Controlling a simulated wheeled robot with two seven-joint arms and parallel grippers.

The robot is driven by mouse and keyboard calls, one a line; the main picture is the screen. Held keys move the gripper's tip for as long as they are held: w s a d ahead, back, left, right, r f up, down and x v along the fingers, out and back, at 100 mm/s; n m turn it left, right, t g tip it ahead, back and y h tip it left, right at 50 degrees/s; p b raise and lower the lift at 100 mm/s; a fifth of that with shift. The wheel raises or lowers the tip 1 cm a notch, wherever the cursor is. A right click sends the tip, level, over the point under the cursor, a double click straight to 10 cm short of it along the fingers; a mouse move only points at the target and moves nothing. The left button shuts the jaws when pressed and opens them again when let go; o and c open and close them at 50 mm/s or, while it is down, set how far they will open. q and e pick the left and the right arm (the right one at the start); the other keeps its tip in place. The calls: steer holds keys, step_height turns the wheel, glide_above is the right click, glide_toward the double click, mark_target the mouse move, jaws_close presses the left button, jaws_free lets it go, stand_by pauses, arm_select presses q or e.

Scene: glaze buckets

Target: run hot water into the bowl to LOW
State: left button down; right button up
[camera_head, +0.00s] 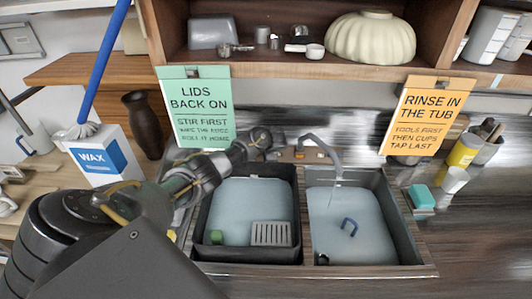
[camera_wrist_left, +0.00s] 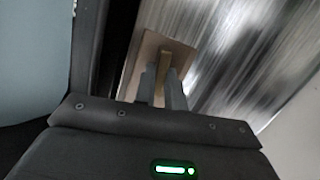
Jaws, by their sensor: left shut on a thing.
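My left gripper (camera_head: 262,138) reaches to the back of the sink. In the left wrist view, its fingers (camera_wrist_left: 162,88) are shut on a brass-coloured lever (camera_wrist_left: 166,62) standing on a tan plate (camera_wrist_left: 186,52). The grey spout (camera_head: 328,150) arches over the right basin (camera_head: 392,225), and a thin stream seems to fall from it. A LOW mark cannot be made out. My right gripper is not in view.
The dark left tub (camera_head: 202,222) holds water, a grey grate (camera_head: 271,233) and a green block (camera_head: 216,237). A wax box (camera_head: 100,160) stands left. A teal sponge (camera_head: 421,197) lies right. Two signs hang from the shelf, which bears a cream ribbed bowl (camera_head: 370,38).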

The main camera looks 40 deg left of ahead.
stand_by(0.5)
arm_select(q)
steer(key=c, duration=1.5)
jaws_free()
steer(key=shift+o, duration=0.2)
steer(key=shift+d+r, duration=0.1)
steer(key=v, duration=1)
steer(key=shift+d+r, duration=0.2)
steer(key=shift+s, duration=0.15)
